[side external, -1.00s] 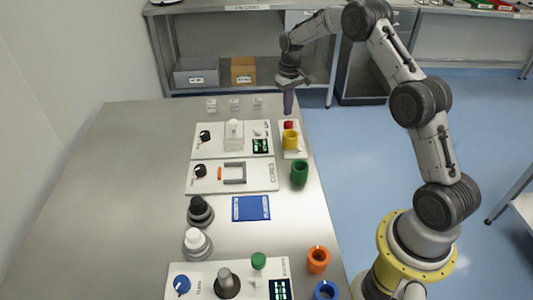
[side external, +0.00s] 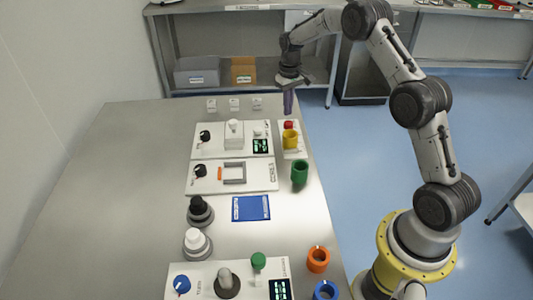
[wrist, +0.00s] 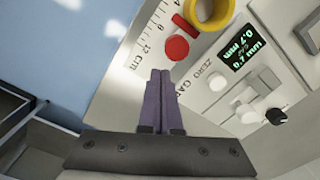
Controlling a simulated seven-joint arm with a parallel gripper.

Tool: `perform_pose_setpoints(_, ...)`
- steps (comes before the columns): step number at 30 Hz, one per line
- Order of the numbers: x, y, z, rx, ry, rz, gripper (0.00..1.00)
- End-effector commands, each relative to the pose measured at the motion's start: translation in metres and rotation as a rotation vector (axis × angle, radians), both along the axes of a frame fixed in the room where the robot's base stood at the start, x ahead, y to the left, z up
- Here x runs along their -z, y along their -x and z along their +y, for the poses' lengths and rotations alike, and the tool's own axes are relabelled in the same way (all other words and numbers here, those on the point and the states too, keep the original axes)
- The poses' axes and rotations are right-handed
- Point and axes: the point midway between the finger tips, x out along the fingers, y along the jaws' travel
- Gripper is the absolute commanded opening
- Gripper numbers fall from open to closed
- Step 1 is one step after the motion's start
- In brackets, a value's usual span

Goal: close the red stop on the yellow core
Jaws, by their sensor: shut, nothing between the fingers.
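The yellow core (side external: 290,141) is a short ring standing on a white scaled strip at the right edge of the table. The red stop (side external: 289,125) sits on the same strip, just beyond the core. In the wrist view the red stop (wrist: 177,47) has a round knob and a red bar reaching toward the yellow core (wrist: 212,12); I cannot tell whether they touch. My gripper (side external: 288,112) is above the far end of the strip, on the stop's far side. Its purple fingers (wrist: 161,72) are shut and empty, with the tips beside the red knob.
A white gauge panel with a lit display (side external: 261,146) lies left of the strip. A green ring (side external: 299,172) stands nearer on the table. Several small white blocks (side external: 234,104) sit at the far edge. The left of the table is clear.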

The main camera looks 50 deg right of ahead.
Motion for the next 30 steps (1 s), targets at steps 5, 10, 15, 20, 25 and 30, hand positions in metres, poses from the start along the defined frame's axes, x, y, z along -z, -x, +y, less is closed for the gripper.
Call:
perform_pose_setpoints(5, 0.000, 0.000, 0.000, 0.000, 0.000, 0.000, 0.00)
perform_pose_setpoints(10, 0.000, 0.000, 0.000, 0.000, 0.000, 0.000, 0.00)
perform_pose_setpoints(15, 0.003, 0.000, 0.000, 0.000, 0.000, 0.001, 0.00)
perform_pose_setpoints(20, 0.008, 0.000, 0.000, 0.000, -0.001, 0.002, 0.00)
perform_pose_setpoints(25, 0.015, 0.000, 0.000, 0.000, 0.000, 0.001, 0.00)
perform_pose_setpoints(30, 0.021, 0.000, 0.000, 0.000, 0.000, 0.001, 0.00)
